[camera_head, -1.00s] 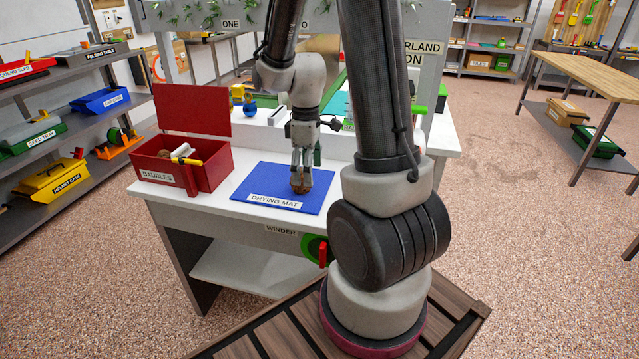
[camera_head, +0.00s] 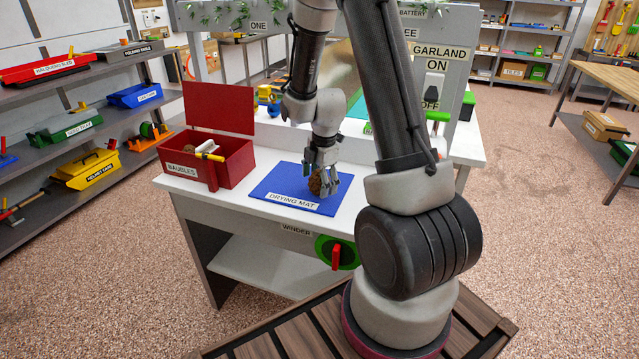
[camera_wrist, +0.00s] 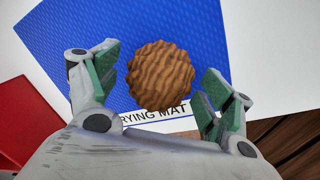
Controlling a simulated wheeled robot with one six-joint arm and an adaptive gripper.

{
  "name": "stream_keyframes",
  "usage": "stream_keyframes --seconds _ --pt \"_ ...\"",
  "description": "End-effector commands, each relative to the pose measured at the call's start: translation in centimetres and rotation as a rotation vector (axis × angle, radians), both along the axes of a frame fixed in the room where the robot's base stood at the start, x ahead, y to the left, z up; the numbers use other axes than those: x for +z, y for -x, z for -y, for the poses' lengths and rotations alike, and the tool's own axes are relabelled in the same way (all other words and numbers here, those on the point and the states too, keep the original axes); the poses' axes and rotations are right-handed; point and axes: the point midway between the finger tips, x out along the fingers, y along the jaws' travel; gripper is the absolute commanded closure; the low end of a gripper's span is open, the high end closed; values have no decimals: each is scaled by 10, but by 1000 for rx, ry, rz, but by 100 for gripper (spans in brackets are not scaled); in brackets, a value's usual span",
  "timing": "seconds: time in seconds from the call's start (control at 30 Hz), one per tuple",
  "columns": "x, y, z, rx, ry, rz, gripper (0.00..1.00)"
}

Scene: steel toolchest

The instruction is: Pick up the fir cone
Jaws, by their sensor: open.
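The fir cone (camera_wrist: 161,76) is a round brown ridged ball. In the wrist view it lies between the two green-padded fingers of my gripper (camera_wrist: 160,95), with a gap to the left finger and a gap to the right one. In the head view the cone (camera_head: 316,183) shows at the fingertips of my gripper (camera_head: 322,184), over the blue drying mat (camera_head: 268,187). My gripper is open around the cone. Whether the cone rests fully on the mat is hard to tell. The mat also shows in the wrist view (camera_wrist: 75,30).
A red baubles box (camera_head: 235,160) with its lid up stands left of the mat, holding a yellow-tipped item. A green winder with a red handle (camera_head: 336,257) is on the bench front. A signed panel (camera_head: 437,75) rises behind. White bench top is free around the mat.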

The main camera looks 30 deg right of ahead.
Motion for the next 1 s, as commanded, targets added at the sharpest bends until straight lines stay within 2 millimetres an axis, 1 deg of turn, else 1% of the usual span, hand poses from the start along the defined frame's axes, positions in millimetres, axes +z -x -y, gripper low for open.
stream_keyframes --seconds 0.03,0.1,0.3,0.33,0.47,0.5,0.57,0.6,0.87,0.97,1.0 --pt "-5 0 0 -1 0 -2 19" --pt "-9 -1 0 -1 0 -1 19" --pt "-10 -2 0 -1 0 1 19" --pt "-10 -2 0 -1 0 1 21" --pt "-9 -2 0 -1 0 1 45" --pt "-9 -2 0 -1 0 1 52" --pt "-9 -2 0 -1 0 1 63" --pt "-9 -2 0 -1 0 1 65" --pt "-9 -2 0 -1 0 1 66" --pt "-1 -2 0 0 0 3 66" --pt "5 -3 0 0 1 5 66"
